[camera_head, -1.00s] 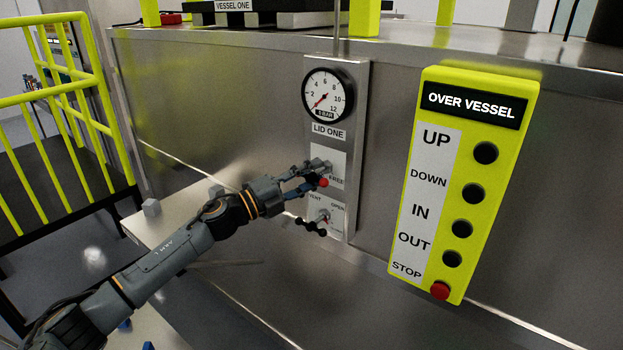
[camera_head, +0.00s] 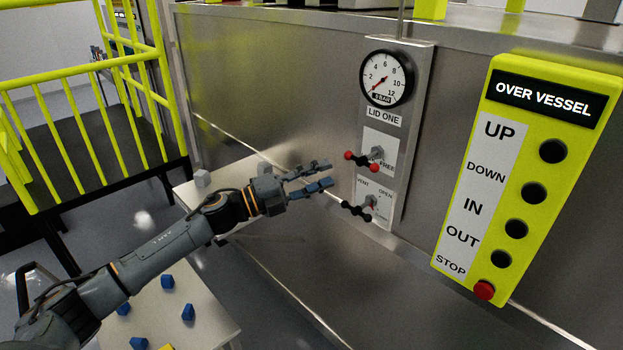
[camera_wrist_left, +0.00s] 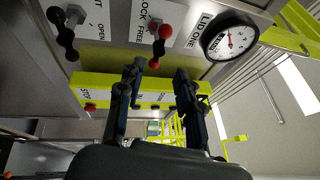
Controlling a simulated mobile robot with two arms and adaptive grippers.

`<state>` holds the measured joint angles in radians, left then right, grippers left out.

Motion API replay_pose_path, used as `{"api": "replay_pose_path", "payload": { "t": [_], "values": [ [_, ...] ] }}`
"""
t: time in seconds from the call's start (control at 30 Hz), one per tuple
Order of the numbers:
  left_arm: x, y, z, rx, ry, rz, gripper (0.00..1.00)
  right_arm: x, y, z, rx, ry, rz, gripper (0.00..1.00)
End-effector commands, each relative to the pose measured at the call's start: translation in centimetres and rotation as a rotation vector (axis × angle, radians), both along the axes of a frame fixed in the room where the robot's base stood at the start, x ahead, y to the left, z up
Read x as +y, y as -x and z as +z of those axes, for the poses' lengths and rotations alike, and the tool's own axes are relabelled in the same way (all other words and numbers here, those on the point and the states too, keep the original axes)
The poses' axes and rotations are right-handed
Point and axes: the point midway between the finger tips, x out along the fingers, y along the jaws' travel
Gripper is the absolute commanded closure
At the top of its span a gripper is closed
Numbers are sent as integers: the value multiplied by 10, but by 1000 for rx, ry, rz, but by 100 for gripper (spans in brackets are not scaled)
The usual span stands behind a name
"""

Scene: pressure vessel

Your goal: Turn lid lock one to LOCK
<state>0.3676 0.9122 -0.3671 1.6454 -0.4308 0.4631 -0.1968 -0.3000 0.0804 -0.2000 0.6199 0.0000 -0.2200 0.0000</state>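The lid lock one handle (camera_head: 362,160) is a short lever with red ends on the LID ONE panel, below the gauge. The word FREE shows beside it in the head view; LOCK is hidden there. My right gripper is in neither view.
A black-ended vent handle (camera_head: 356,209) sits just below the lock handle. A pressure gauge (camera_head: 387,78) is above. A yellow OVER VESSEL control box (camera_head: 527,170) stands out at right. A yellow railing (camera_head: 90,95) is at left, and a table with blue pieces (camera_head: 200,300) below.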

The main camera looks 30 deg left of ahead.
Motion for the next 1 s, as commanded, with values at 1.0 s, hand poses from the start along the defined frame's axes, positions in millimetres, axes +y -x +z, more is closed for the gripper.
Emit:
{"api": "replay_pose_path", "payload": {
  "t": [1.0],
  "values": [
    [42, -7, -79, 167, 138, 134, 64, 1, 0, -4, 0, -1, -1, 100]
  ]
}}
